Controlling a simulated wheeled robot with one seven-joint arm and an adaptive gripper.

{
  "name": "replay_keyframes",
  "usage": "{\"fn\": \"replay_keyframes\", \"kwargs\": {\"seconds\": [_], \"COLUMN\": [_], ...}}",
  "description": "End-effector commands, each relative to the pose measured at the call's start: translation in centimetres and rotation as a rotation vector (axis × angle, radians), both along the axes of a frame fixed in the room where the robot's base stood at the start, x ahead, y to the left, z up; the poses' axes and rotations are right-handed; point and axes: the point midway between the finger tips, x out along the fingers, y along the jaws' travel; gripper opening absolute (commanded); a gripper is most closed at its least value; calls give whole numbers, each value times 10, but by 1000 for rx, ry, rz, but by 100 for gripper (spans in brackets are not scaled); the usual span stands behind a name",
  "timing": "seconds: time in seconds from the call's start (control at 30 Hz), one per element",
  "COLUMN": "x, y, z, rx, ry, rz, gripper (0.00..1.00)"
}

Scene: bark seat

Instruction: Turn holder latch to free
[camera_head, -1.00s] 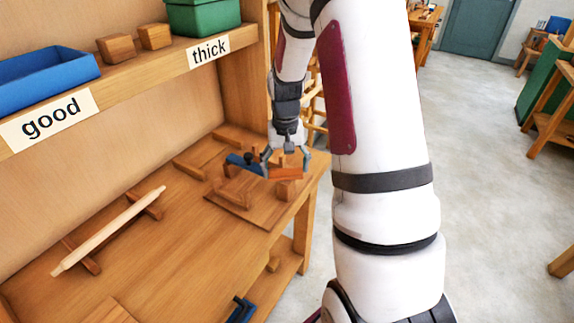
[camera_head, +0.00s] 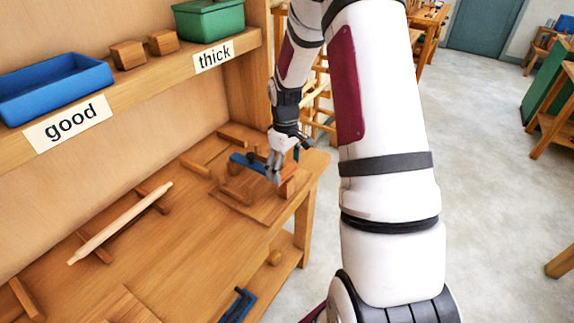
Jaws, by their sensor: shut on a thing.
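The holder (camera_head: 262,208) is a wooden board with blocks on it, near the far right corner of the bench. A blue part with a dark knob (camera_head: 243,160) lies across its back. An orange-brown wooden piece (camera_head: 287,188), which looks like the latch, is at the board's right end, partly hidden by my fingers. My gripper (camera_head: 278,172) points down over this end, turned so its fingers show nearly in line. It is shut on the orange-brown piece, though the contact itself is hard to see.
A pale rod (camera_head: 120,222) lies on wooden supports on the bench (camera_head: 180,255). Above is a shelf with a blue tray (camera_head: 55,88), wooden blocks (camera_head: 128,55) and a green box (camera_head: 208,18). A blue bracket (camera_head: 237,305) is low at the front. Open floor lies right.

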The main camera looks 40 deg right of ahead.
Motion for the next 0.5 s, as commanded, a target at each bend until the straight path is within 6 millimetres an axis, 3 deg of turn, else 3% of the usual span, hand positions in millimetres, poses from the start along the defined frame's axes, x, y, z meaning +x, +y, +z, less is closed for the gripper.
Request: {"fn": "replay_keyframes", "kwargs": {"seconds": [0.5], "x": [0], "y": [0], "z": [0], "rx": [0], "ry": [1], "rz": [102], "gripper": [52]}}
